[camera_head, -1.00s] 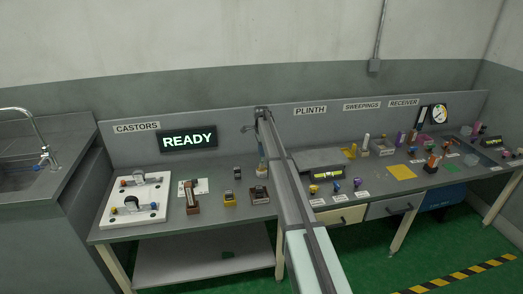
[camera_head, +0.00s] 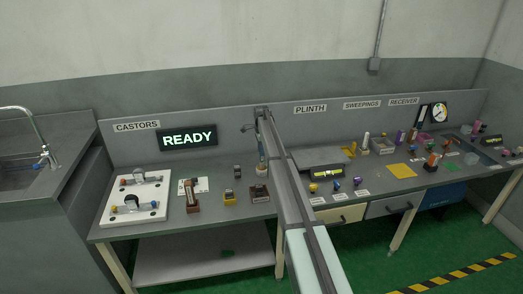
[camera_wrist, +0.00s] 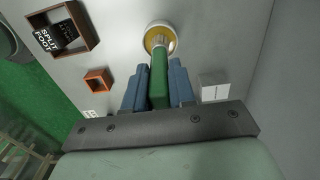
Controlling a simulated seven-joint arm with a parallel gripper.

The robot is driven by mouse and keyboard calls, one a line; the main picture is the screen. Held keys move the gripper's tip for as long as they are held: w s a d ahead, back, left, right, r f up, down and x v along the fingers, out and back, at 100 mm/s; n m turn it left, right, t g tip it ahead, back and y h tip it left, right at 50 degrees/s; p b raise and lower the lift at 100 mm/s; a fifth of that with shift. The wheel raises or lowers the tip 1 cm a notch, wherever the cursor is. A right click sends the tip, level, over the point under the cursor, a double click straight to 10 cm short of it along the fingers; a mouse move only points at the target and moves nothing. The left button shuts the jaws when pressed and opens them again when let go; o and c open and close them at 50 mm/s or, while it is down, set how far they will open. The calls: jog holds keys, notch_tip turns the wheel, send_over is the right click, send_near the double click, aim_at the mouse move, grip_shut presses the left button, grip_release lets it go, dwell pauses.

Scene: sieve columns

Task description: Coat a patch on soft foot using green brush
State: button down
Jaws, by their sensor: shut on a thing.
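My gripper (camera_wrist: 158,88) has blue fingers shut on the green brush (camera_wrist: 159,75) in the wrist view. The brush's far end reaches a round yellow-rimmed thing with a pale middle (camera_wrist: 151,32); I cannot tell whether it touches. In the head view my gripper (camera_head: 261,160) is over the bench beside my arm, and the brush is too small to make out. A dark open-topped box labelled "SPLIT FOOT" (camera_wrist: 84,22) stands at the upper left of the wrist view. I cannot tell which thing is the soft foot.
A small orange box (camera_wrist: 97,80) and a pale block (camera_wrist: 214,86) flank the gripper. In the head view a white plate with fittings (camera_head: 150,202) lies at the bench's left, below a READY sign (camera_head: 188,139). Several small items and a yellow sheet (camera_head: 402,170) crowd the right.

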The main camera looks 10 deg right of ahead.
jog(key=shift+f, duration=0.4)
dwell(1.2)
jog(key=shift+r, duration=0.1)
jog(key=shift+r, duration=3.45)
